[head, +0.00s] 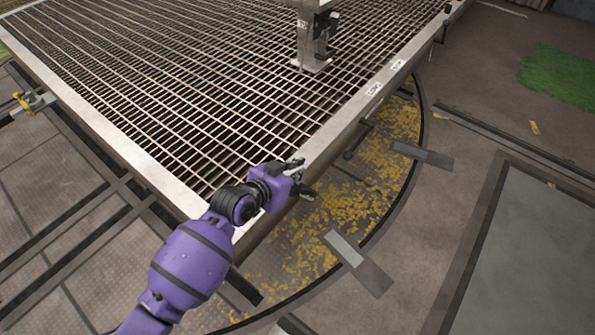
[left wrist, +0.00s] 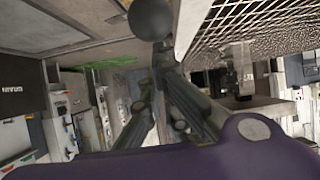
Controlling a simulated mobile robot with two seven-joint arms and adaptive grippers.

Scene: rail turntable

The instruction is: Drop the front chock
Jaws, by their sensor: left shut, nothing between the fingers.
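My left gripper (head: 296,178) is at the near right edge of the grated deck (head: 120,140), beside its metal rim. It is shut with nothing between its fingers. In the left wrist view the dark fingers (left wrist: 168,85) point toward a dark round knob (left wrist: 152,18); I cannot tell whether they touch it. In the head view a small dark lever (head: 350,154) sticks out from the deck's side, farther along than the gripper. I cannot pick out the front chock with certainty. My right gripper is not in view.
A metal post (head: 314,42) with a flat foot stands on the grating. Two small white labels (head: 375,88) sit on the rim. A curved pit edge with yellow litter (head: 345,215) runs below the deck.

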